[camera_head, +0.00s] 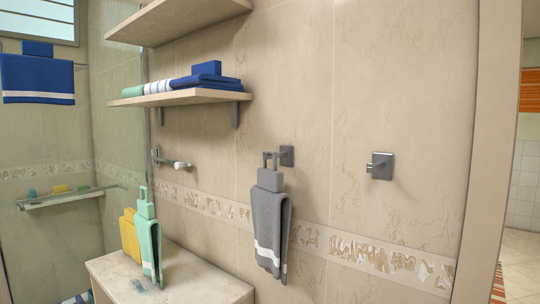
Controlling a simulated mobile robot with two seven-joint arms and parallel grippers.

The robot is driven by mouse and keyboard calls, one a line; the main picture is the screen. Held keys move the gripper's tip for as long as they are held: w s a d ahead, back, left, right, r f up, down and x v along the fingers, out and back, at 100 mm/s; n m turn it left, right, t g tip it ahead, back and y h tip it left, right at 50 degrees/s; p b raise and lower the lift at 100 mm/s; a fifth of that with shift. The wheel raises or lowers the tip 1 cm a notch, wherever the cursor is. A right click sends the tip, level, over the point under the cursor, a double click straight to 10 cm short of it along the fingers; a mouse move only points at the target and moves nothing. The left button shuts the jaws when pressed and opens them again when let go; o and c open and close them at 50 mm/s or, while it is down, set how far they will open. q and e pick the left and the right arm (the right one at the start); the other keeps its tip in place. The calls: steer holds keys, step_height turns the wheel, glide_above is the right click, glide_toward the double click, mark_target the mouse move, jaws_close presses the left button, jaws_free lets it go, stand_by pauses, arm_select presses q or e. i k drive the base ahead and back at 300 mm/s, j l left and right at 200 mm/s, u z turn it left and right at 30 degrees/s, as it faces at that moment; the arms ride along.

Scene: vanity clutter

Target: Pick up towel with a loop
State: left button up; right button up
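A grey towel (270,220) with a white stripe hangs on the wall in the middle. A grey block with a square loop (269,158) is at its top, and the loop is at a metal wall hook (287,155). A mint green towel (149,240) with a white stripe stands on the counter at the lower left, with a green block and loop (144,193) on top. A yellow folded item (130,233) is just behind it to the left. Neither of my grippers is in view.
An empty wall hook (381,166) is right of the grey towel. A shelf (185,97) holds folded blue, white and green towels (207,80). The counter (205,285) has bare room at its right. A blue towel (38,78) hangs far left.

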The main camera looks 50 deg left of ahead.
mark_target(147, 228)
steer(key=u, duration=2.2)
